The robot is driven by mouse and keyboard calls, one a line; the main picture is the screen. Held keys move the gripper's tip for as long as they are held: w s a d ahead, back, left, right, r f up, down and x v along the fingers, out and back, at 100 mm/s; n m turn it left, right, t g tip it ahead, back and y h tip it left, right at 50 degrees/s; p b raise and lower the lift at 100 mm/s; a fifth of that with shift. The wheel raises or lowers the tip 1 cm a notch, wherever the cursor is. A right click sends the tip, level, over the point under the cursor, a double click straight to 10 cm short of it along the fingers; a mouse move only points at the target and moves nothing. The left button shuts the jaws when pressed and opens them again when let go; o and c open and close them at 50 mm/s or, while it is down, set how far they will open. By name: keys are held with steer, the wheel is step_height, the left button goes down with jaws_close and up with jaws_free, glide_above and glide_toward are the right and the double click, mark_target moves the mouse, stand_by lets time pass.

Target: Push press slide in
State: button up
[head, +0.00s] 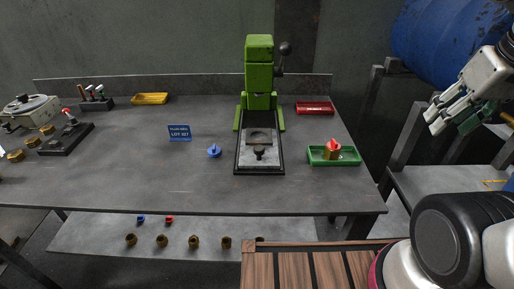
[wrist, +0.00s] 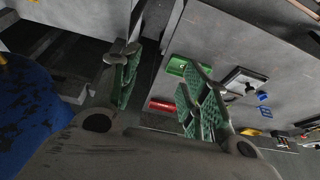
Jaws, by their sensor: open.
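The green press (head: 259,75) stands at the back middle of the table, with a dark lever knob at its upper right. Its slide (head: 268,159) is a grey plate with a round die and a black knob (head: 259,152) at the front. It lies in a black-edged track in front of the press column, and the slide also shows in the wrist view (wrist: 243,80). My gripper (head: 450,119) is open and empty at the upper right, well away from the press and off the table. Its green-padded fingers (wrist: 158,78) stand apart in the wrist view and partly hide the table.
A green tray (head: 318,160) with a brass and red piece sits right of the slide. A red tray (head: 315,113) is behind it. A blue piece (head: 214,152) and a blue sign (head: 179,132) are left. A blue drum (head: 440,45) on a rack is near my gripper.

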mark_target(254, 168)
steer(key=a+f+n, duration=0.1)
steer(key=a, duration=0.1)
steer(key=w+a+f+n+g, duration=0.1)
steer(key=a, duration=0.2)
steer(key=w+a+f+n+g, duration=0.1)
steer(key=a, duration=0.1)
steer(key=shift+w+a+n+y, duration=0.15)
steer(key=shift+w+n+y, duration=0.1)
steer(key=shift+n+y, duration=0.15)
jaws_close()
steer(key=w+a+f+n+h, duration=0.1)
steer(key=a+f+n, duration=0.2)
steer(key=a+n, duration=0.7)
steer(key=w+a+f+n+t+h, duration=0.1)
steer(key=a+f+n, duration=0.2)
steer(key=a+n, duration=0.75)
steer(key=w+a+f+n+h, duration=0.1)
steer(key=a+f+n, duration=0.35)
steer(key=a, duration=0.85)
steer(key=shift+n, duration=0.8)
steer(key=x, duration=0.8)
steer(key=shift+w, duration=0.15)
steer(key=shift+w+d, duration=0.25)
steer(key=shift+w, duration=0.35)
steer(key=shift+w+d, duration=0.3)
steer(key=shift+w, duration=0.25)
steer(key=shift+w+d, duration=0.25)
steer(key=shift+w, duration=0.4)
